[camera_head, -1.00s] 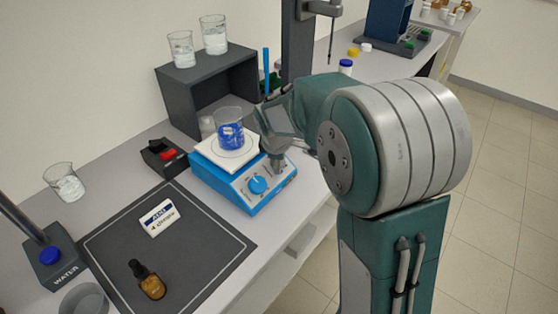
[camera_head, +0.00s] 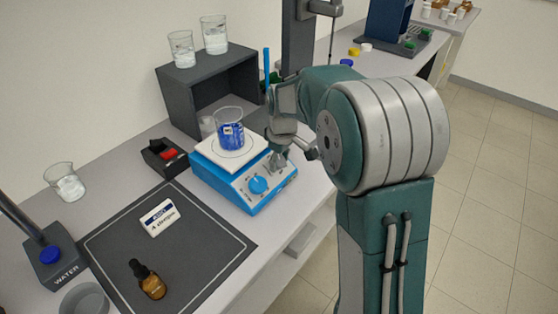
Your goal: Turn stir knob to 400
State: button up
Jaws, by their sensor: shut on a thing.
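The blue stirrer hot plate (camera_head: 240,187) with a white top stands on the bench at the middle. A beaker with blue contents (camera_head: 230,136) stands on its top. The stirrer's left knob (camera_head: 258,185) is blue and uncovered on the sloped front panel. My gripper (camera_head: 277,163) points down at the right part of that panel and is shut on the right knob, which its fingers mostly hide. The knob's pointer and scale are too small or covered to read.
A dark shelf (camera_head: 187,101) with two beakers on top stands behind. A small black box with a red part (camera_head: 164,156) is left of the stirrer. A dark mat (camera_head: 190,225) in front bears a white labelled block (camera_head: 160,218) and a brown dropper bottle (camera_head: 150,283).

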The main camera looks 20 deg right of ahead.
jog(key=m+y, duration=0.1)
jog(key=m, duration=0.1)
jog(key=m+g+y, duration=0.1)
jog(key=m, duration=0.1)
jog(key=shift+f+m+y, duration=0.15)
jog(key=shift+m+y, duration=0.15)
jog(key=shift+m, duration=0.1)
jog(key=m+y, duration=0.1)
jog(key=m, duration=0.1)
jog(key=m+y, duration=0.1)
jog(key=m, duration=0.2)
jog(key=shift+y, duration=0.3)
jog(key=o, duration=1.1)
jog(key=shift+o, duration=0.2)
jog(key=v, duration=1.2)
jog(key=shift+w, duration=0.2)
